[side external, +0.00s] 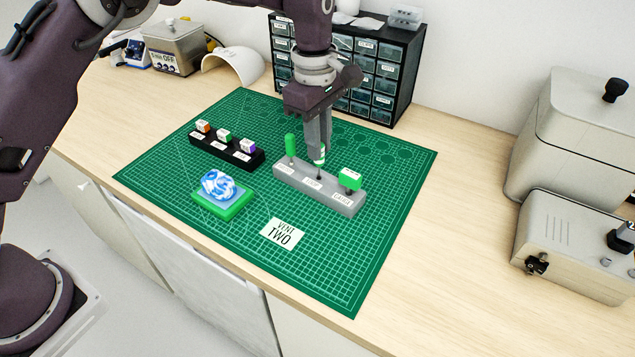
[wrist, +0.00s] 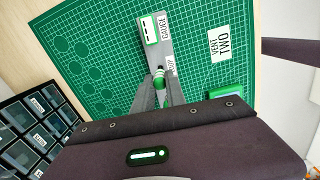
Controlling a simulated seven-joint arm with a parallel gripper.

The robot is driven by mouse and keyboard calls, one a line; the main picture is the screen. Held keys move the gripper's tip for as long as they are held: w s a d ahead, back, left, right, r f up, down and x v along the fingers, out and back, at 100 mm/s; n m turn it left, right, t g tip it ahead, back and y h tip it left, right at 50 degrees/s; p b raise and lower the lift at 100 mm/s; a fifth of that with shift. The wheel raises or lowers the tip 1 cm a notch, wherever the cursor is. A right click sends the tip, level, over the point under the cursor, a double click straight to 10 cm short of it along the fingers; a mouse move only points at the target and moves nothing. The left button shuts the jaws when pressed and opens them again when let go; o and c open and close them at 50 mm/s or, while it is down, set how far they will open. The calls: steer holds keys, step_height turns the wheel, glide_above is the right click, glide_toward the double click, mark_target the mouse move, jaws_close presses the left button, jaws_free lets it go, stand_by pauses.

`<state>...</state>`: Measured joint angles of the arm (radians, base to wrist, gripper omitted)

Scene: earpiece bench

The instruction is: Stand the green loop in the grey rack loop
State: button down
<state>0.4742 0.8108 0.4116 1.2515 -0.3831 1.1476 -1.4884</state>
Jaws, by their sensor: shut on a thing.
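The green loop (side external: 321,154) is a small tool with a green and white handle and a thin dark lower part. My gripper (side external: 319,157) is shut on its handle and holds it about upright over the middle of the grey rack (side external: 345,206). Its lower end meets the rack top near the middle place, labelled LOOP; I cannot tell how deep it sits. In the wrist view the loop (wrist: 159,80) shows between my fingertips (wrist: 160,88), beside the partly hidden LOOP label (wrist: 171,66).
The grey rack also holds a green-handled tool (side external: 290,146) at left and a green gauge block (side external: 350,179) at right. A black rack (side external: 226,151) with several coloured-topped items and a green tray (side external: 232,209) with a blue-white lump stand left. A card (side external: 282,233) lies in front.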

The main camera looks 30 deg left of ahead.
steer(key=shift+f, duration=0.65)
steer(key=c, duration=1.3)
jaws_free()
steer(key=shift+r, duration=0.15)
steer(key=r, duration=0.6)
steer(key=shift+a+r, duration=0.2)
steer(key=shift+r, duration=0.2)
